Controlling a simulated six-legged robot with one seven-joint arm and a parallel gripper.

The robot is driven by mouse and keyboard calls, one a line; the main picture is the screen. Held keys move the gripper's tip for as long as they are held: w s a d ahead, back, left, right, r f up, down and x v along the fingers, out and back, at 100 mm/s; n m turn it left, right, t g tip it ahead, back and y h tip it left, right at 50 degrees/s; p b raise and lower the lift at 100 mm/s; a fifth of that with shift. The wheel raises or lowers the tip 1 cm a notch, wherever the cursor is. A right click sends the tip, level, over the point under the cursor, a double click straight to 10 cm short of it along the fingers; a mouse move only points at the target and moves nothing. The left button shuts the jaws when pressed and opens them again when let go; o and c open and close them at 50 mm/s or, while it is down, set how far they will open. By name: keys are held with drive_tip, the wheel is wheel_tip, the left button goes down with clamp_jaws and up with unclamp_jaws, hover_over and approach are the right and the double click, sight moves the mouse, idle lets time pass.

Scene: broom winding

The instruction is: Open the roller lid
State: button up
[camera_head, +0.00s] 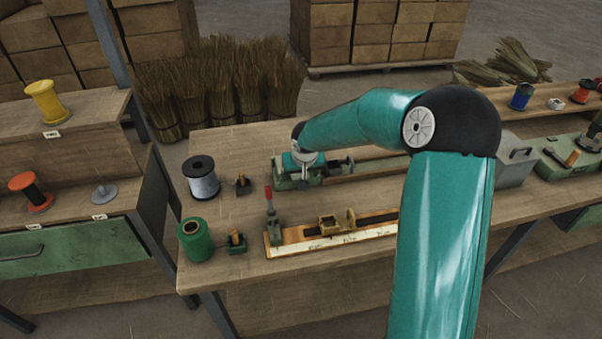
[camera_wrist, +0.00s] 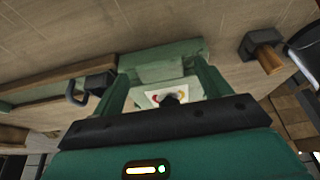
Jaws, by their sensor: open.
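A green bench device (camera_head: 285,182) sits toward the back of the workbench, and my gripper (camera_head: 305,163) is over its left end, pointing down. In the wrist view, a pale green block of the device (camera_wrist: 165,66) lies just beyond the dark bar across the lower picture. A small white plate with red and yellow marks (camera_wrist: 157,97) shows below that block, partly behind a dark knob. My gripper is open, and I see nothing held. The roller lid cannot be clearly told apart from the device, and I cannot tell whether my gripper touches it.
A dark clamp (camera_head: 345,165) stands to the right of my gripper. A small wooden-handled tool (camera_head: 242,182) stands to the left.

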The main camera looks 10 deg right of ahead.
drive_tip(key=c, duration=1.4)
drive_tip(key=shift+r, duration=0.15)
